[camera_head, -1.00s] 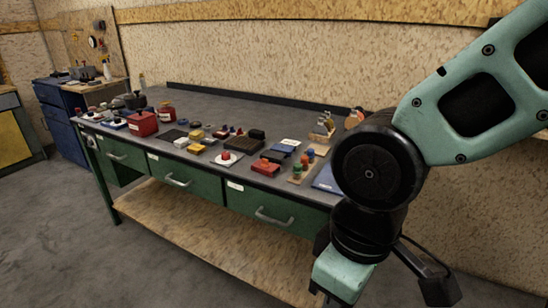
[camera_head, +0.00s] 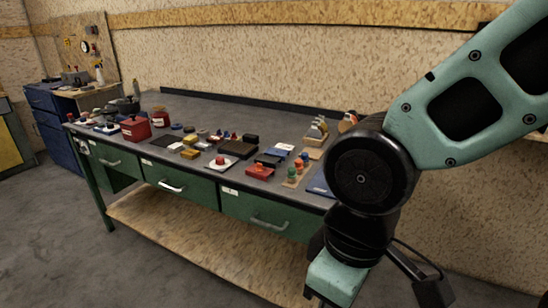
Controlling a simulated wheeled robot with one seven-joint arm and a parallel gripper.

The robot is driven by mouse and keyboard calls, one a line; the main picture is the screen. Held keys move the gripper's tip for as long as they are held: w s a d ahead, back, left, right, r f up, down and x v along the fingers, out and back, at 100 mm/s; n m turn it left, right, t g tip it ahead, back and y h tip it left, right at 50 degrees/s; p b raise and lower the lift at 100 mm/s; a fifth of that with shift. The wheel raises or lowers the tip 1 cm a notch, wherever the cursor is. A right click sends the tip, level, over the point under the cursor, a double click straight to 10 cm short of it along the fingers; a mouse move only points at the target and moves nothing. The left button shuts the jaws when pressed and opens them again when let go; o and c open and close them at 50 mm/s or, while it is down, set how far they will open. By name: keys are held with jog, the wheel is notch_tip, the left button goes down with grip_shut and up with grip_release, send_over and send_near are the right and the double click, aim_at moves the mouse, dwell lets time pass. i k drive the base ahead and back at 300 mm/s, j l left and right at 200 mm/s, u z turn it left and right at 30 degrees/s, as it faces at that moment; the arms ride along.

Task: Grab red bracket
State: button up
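A low red piece (camera_head: 260,172) with an orange-red top lies near the front edge of the workbench (camera_head: 205,102), right of the middle. It may be the red bracket, but it is too small to tell its shape surely. Other red things are a red box (camera_head: 135,129) and a red container (camera_head: 159,117) at the left of the bench. My arm fills the right side and hangs down in front of the bench's right end.
A white plate with a red knob (camera_head: 219,162), a black box (camera_head: 239,148), yellow blocks (camera_head: 190,153) and a wooden stand with coloured pegs (camera_head: 297,172) crowd the bench. Green drawers (camera_head: 180,186) sit below. A blue cabinet (camera_head: 60,130) stands at left. Grey floor (camera_head: 60,240) is clear in front.

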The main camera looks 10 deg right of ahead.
aim_at(251, 171)
jog(key=z, duration=0.6)
jog(key=i+j+z, duration=0.1)
jog(key=j+z, duration=0.2)
jog(key=z, duration=0.15)
jog(key=j+z, duration=0.35)
jog(key=z, duration=0.15)
jog(key=j+z, duration=0.3)
jog(key=z, duration=0.15)
jog(key=j+z, duration=0.35)
jog(key=z, duration=0.15)
jog(key=k+j+z, duration=0.1)
jog(key=k+j, duration=0.15)
jog(key=j, duration=0.25)
jog(key=k+j+z, duration=0.1)
jog(key=k+j, duration=0.15)
jog(key=j, duration=0.25)
jog(key=k+j+z, duration=0.1)
jog(key=k+j, duration=0.15)
jog(key=j, duration=0.25)
jog(key=k+j+z, duration=0.1)
jog(key=k+j, duration=0.2)
jog(key=j, duration=0.15)
jog(key=k+j+z, duration=0.1)
jog(key=k+j, duration=0.2)
jog(key=j, duration=0.15)
